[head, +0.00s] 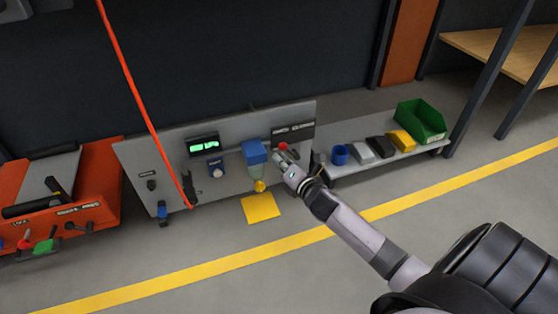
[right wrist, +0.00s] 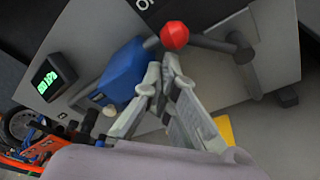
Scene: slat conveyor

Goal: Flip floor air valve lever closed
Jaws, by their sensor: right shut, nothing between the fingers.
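A red ball (head: 283,147) sits at the upper right of the grey slanted panel (head: 195,188). It also shows in the right wrist view (right wrist: 174,36), where a dark bar (right wrist: 215,44) runs right from it to a grey post. I take this for the valve lever, but its exact position is hard to tell. My right gripper (head: 281,157) is shut and empty, just below the red ball in the head view. In the right wrist view its fingertips (right wrist: 161,73) lie between a blue box (right wrist: 122,72) and the ball; contact cannot be told. My left gripper is not in view.
A green display (head: 203,146) and small knobs are on the panel. A red hose (head: 128,77) hangs in front. A low shelf at right holds a blue cup (head: 340,154), blocks and a green bin (head: 420,121). An orange machine (head: 95,199) stands left. The front floor is clear.

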